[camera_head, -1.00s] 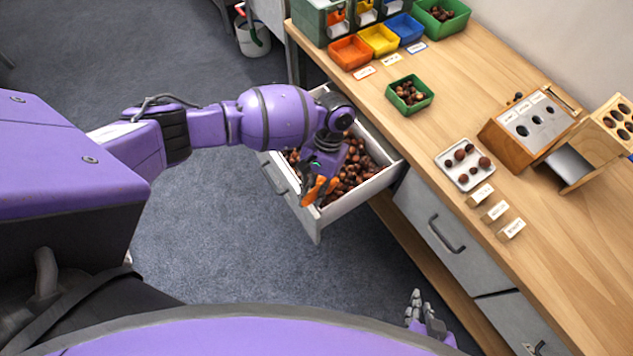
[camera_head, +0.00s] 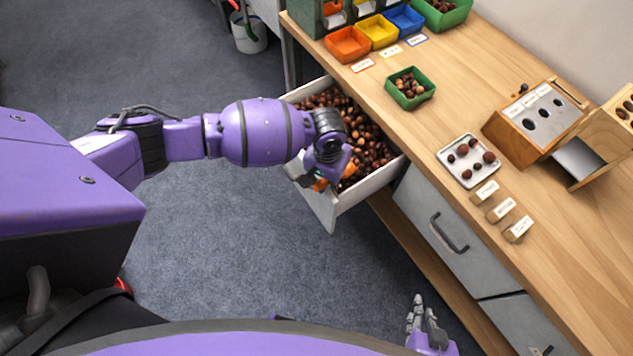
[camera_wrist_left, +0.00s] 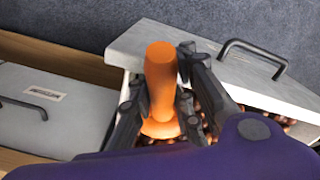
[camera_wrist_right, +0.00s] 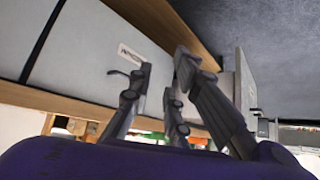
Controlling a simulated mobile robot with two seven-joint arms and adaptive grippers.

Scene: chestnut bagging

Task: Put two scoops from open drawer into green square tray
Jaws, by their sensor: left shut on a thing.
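The open drawer (camera_head: 372,187) is full of brown chestnuts (camera_head: 357,135). My left gripper (camera_head: 321,180) is over the drawer's front end, shut on an orange handle, seen in the left wrist view (camera_wrist_left: 160,85). The scoop's working end is hidden, so I cannot tell whether it holds chestnuts. The green square tray (camera_head: 408,103) stands on the bench beyond the drawer, with several chestnuts inside. My right gripper (camera_head: 425,312) is low in front of the bench; its fingers are apart and empty in the right wrist view (camera_wrist_right: 165,85).
Orange (camera_head: 347,44), yellow (camera_head: 377,31) and blue (camera_head: 404,19) bins line the bench's back, beside a larger green bin (camera_head: 441,14). A white tray with chestnuts (camera_head: 468,178) and a wooden sorter (camera_head: 535,122) stand to the right. Closed drawers (camera_head: 450,240) are below.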

